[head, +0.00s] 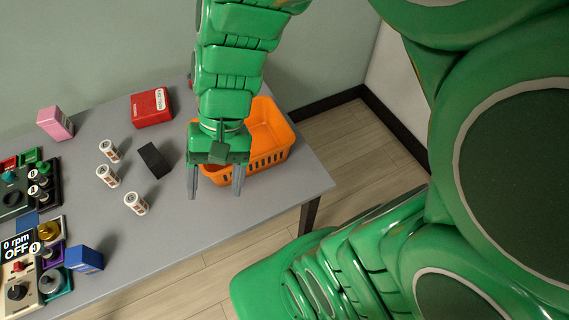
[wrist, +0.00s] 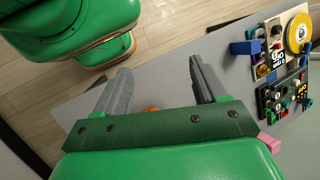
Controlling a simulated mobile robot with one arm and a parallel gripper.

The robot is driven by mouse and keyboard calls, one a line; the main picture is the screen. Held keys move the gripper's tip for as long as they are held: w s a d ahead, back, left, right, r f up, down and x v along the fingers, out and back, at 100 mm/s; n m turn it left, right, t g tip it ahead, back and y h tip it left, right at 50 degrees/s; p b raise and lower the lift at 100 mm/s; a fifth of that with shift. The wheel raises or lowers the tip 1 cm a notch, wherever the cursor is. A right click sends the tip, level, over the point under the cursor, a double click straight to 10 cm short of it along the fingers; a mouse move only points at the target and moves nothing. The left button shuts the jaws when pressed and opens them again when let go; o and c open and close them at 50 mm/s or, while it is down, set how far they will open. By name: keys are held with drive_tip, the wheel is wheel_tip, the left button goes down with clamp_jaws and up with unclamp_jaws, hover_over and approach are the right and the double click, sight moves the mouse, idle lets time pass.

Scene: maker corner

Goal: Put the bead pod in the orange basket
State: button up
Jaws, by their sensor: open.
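The orange basket (head: 268,160) stands at the right end of the grey table in the head view, partly hidden by my arm and gripper. My gripper (head: 215,190) is open and empty, pointing down at the basket's near-left side. In the wrist view my gripper (wrist: 160,68) shows its two grey fingers spread apart, with a sliver of orange (wrist: 152,109) between them. Three small white labelled canisters, (head: 109,150), (head: 108,175) and (head: 136,203), stand left of the gripper. I cannot tell which object, if any, is the bead pod.
A black block (head: 153,160) lies beside the canisters. A red box (head: 151,107) and a pink box (head: 55,122) are at the back. A blue box (head: 84,258) stands near the front edge by control panels (head: 22,268). Bare table lies in front of the gripper.

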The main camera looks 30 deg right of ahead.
drive_tip(key=s+d+r+n+h, duration=0.1)
drive_tip(key=s+d+h, duration=0.1)
drive_tip(key=d, duration=0.4)
drive_tip(key=s+d+r+n+t+h, duration=0.1)
drive_tip(key=s+d+h, duration=0.1)
drive_tip(key=d, duration=0.4)
drive_tip(key=shift+s+r+t+h, duration=0.3)
drive_tip(key=shift+s+r, duration=0.05)
drive_tip(key=shift+s, duration=0.05)
drive_tip(key=shift+w, duration=0.1)
drive_tip(key=w+a+f, duration=0.2)
drive_tip(key=w+a, duration=0.3)
drive_tip(key=w, duration=0.4)
drive_tip(key=w+a+f+n+t, duration=0.1)
drive_tip(key=w+a, duration=0.4)
drive_tip(key=w, duration=0.4)
drive_tip(key=w+a+f, duration=0.2)
drive_tip(key=w+a, duration=0.2)
drive_tip(key=w, duration=0.5)
drive_tip(key=n, duration=0.2)
hover_over(108, 176)
drive_tip(key=w, duration=0.2)
drive_tip(key=shift+t, duration=0.4)
drive_tip(key=f, duration=1.6)
drive_tip(key=shift+d+f, duration=0.15)
drive_tip(key=shift+d, duration=0.1)
drive_tip(key=shift+a+f, duration=0.65)
drive_tip(key=shift+f, duration=3.6)
